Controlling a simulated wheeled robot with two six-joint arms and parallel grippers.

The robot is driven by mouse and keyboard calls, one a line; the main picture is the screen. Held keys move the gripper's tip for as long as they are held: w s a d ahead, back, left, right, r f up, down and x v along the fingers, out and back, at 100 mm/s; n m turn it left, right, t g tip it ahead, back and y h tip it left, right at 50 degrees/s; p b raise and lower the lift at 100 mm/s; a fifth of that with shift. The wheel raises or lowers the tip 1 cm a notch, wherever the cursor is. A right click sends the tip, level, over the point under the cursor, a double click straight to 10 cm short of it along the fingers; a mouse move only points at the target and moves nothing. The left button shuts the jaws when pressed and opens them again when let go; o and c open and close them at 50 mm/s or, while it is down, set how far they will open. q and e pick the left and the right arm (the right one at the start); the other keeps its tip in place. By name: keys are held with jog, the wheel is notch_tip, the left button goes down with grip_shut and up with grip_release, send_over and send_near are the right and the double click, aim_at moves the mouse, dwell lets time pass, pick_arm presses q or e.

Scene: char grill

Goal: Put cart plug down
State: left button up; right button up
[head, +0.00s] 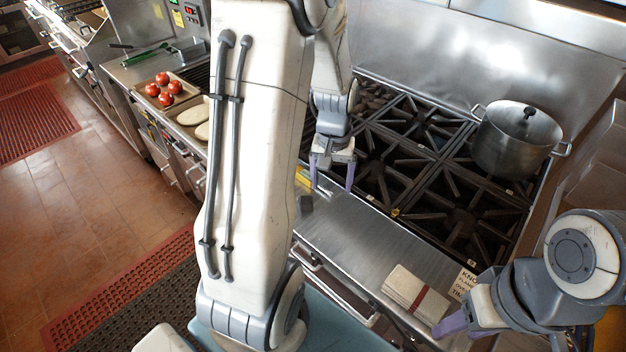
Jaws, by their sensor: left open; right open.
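My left gripper (333,178) is open, with its purple fingers apart, above the front steel ledge of the range. A small dark grey block (306,204) and a yellow piece (303,178) show just below and left of it, partly hidden by my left arm. One of these may be the cart plug, but I cannot tell. Nothing is seen between the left fingers. My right gripper (470,327) is open at the lower right, close to a folded cloth; one of its fingers is partly hidden.
The black burner grates (420,160) lie behind the ledge (350,235), with a lidded steel pot (516,140) at the right. A folded cloth (415,293) with a red band lies on the ledge. Tomatoes on a tray (180,99) are at the left. The ledge's middle is clear.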

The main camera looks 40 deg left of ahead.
pick_arm(q)
jog(key=a, duration=0.2)
jog(key=a+n+p, duration=0.1)
jog(key=a, duration=0.1)
jog(key=s+a+n, duration=0.1)
jog(key=a, duration=0.1)
jog(key=shift+a+f, duration=0.3)
jog(key=shift+a, duration=0.1)
jog(key=p, duration=0.1)
send_over(306, 198)
notch_tip(306, 198, down, 5)
jog(key=shift+s+r, duration=0.15)
jog(key=shift+r, duration=0.05)
jog(key=shift+d+f+p, duration=0.1)
jog(key=shift+f+p, duration=1)
jog(key=shift+f, duration=1.75)
grip_shut()
pick_arm(e)
notch_tip(306, 198, up, 5)
jog(key=shift+d+r, duration=0.1)
jog(key=shift+r, duration=0.1)
pick_arm(q)
jog(key=shift+r, duration=0.1)
